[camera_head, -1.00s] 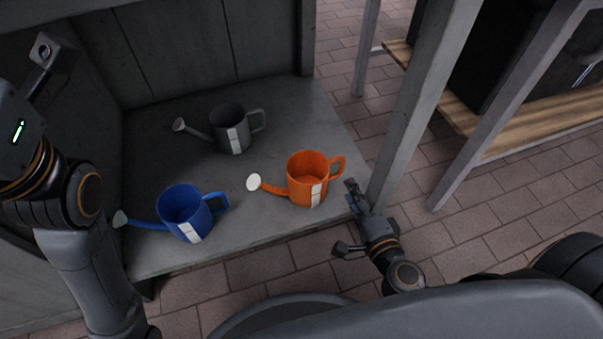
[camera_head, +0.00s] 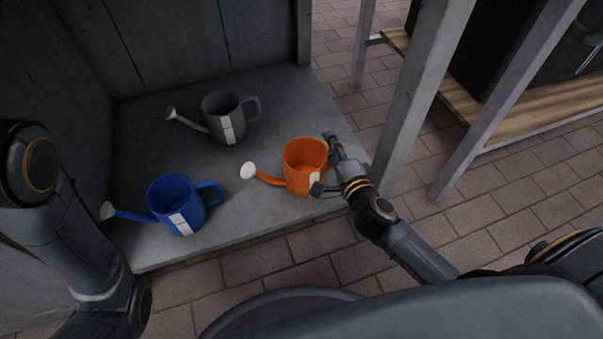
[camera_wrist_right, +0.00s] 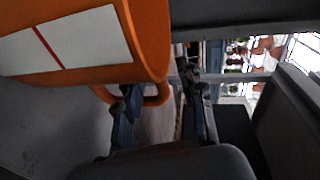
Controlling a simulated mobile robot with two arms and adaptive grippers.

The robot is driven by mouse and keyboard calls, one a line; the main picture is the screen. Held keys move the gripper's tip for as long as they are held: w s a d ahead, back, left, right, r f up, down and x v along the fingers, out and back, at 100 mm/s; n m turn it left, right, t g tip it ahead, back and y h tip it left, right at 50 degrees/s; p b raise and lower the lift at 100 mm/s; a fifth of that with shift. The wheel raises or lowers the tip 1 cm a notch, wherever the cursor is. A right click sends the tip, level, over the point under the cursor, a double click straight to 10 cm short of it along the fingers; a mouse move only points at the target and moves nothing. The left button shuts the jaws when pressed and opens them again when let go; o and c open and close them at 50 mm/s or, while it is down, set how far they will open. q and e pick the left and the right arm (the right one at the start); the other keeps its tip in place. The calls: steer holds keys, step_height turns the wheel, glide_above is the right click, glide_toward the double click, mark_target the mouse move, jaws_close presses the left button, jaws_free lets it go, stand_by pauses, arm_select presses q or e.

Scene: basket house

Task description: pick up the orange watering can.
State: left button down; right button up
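The orange watering can (camera_head: 303,155) stands upright on the grey shelf, spout to the left and handle to the right. My right gripper (camera_head: 327,165) is at its handle side, fingers spread apart. In the right wrist view the can's orange body (camera_wrist_right: 148,35) fills the upper left. Its handle (camera_wrist_right: 157,97) shows between the two separated fingers of my right gripper (camera_wrist_right: 158,90); I cannot tell whether they touch it. In the head view the handle is mostly hidden by the gripper. My left arm shows at the left edge, but its gripper is out of view.
A blue watering can (camera_head: 176,203) stands at the front left of the shelf (camera_head: 240,222), a dark grey one (camera_head: 224,118) behind. A grey post (camera_head: 412,110) rises close to the right of my right gripper. Walls close the back and left.

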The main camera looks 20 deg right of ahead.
steer(key=shift+c, duration=0.4)
jaws_close()
steer(key=shift+r, duration=0.1)
